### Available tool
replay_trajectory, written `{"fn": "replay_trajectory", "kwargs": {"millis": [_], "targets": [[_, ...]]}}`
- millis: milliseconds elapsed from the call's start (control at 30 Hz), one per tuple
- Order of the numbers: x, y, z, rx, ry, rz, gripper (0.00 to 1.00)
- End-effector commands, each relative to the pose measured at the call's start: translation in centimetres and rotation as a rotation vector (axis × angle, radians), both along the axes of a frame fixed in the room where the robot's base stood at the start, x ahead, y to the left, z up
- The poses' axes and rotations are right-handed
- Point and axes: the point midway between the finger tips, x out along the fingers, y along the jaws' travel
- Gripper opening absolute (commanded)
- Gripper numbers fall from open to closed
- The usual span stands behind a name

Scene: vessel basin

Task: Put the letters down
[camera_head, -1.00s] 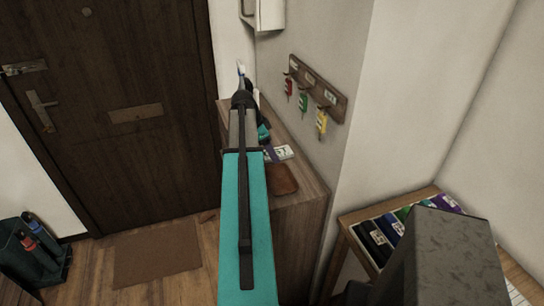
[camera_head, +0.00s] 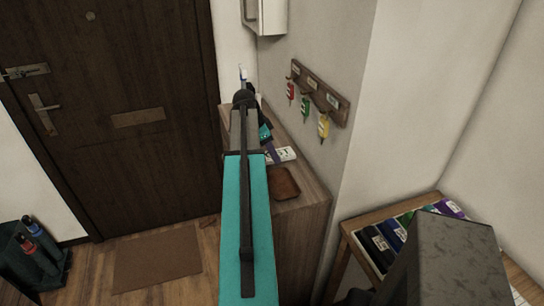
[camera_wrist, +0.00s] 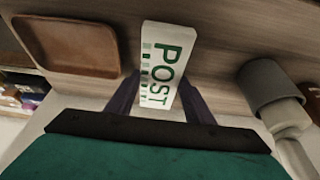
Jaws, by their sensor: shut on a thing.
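The letters (camera_wrist: 160,65) are a white block-like bundle marked POST in green, lying between the two dark purple fingers of my gripper (camera_wrist: 158,92) in the wrist view. My gripper is shut on them. In the head view, the white letters (camera_head: 287,155) show just right of my teal arm, over the wooden cabinet (camera_head: 302,215). I cannot tell whether they touch its top. My arm hides most of the gripper in the head view.
A brown tray (camera_wrist: 62,45) is on the cabinet left of the letters in the wrist view. A grey cup-like holder (camera_wrist: 268,88) is at the right. Key tags hang from a wall rack (camera_head: 320,93). A side table (camera_head: 345,225) stands at the right.

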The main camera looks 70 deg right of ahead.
Motion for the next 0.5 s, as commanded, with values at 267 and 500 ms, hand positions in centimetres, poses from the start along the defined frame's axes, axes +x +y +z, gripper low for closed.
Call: {"fn": "replay_trajectory", "kwargs": {"millis": [267, 500], "targets": [[0.0, 0.0, 1.9, -0.003, -0.001, 0.0, 0.21], [0.9, 3.3, 2.0, -0.001, -0.001, 0.003, 0.21]]}}
